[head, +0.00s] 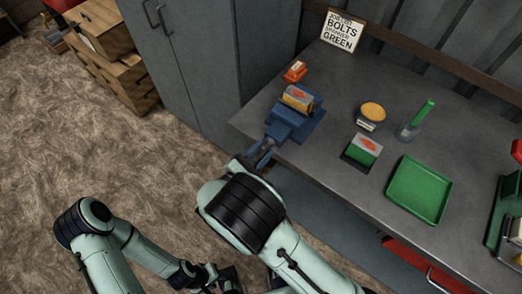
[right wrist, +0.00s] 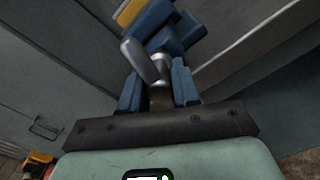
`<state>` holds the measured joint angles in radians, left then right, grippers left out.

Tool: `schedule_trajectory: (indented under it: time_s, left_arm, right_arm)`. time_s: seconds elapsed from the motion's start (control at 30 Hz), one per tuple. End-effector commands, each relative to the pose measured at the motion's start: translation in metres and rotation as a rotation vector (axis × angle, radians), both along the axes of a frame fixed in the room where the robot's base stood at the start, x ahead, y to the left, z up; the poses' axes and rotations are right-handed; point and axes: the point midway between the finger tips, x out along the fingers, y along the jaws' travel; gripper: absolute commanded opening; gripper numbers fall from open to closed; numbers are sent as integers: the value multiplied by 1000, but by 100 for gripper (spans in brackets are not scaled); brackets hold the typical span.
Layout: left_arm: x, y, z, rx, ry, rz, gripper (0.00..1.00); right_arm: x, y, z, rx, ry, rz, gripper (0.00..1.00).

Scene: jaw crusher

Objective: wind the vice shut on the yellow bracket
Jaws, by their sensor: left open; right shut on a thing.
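The blue vice (head: 290,122) stands at the left front edge of the grey bench. The yellow bracket (head: 298,98) sits at the top of the vice, by its jaws; I cannot tell whether the jaws touch it. In the right wrist view, the vice (right wrist: 178,32) is ahead and the bracket's yellow edge (right wrist: 128,12) shows at the top. My right gripper (head: 262,152) is at the vice's front. Its blue-padded fingers (right wrist: 157,88) are shut on the grey metal vice handle (right wrist: 146,60). My left gripper (head: 229,279) is open, low over the floor, away from the bench, partly hidden by my arm.
On the bench (head: 325,165) are an orange item (head: 295,71), a round yellow-topped item (head: 372,112), a green-and-grey block (head: 362,150), a green-handled brush (head: 417,118) and a green tray (head: 419,190). A sign (head: 341,30) stands behind. A grey cabinet (head: 200,60) adjoins the bench's left.

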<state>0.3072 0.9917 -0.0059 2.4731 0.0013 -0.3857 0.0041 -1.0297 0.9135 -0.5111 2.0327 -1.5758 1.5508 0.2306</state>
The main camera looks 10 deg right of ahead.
Motion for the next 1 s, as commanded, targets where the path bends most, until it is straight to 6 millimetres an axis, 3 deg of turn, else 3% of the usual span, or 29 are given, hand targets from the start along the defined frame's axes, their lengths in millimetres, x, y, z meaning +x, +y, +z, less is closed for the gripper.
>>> schedule_trajectory:
  time_s: [0.03,0.07,0.1,0.47,1.0]
  left_arm:
    - [0,0,0,0,0,0,43]
    - [0,0,0,0,0,0,43]
    - [0,0,0,0,0,0,43]
    - [0,0,-1,0,0,0,43]
    - [-2,0,-8,0,3,0,43]
  right_arm:
    - [0,0,1,3,-5,-1,40]
    - [0,0,1,2,-4,-1,50]
    - [0,0,1,3,-4,0,53]
    - [-3,5,0,1,-2,2,53]
    - [-68,89,0,1,-3,3,53]
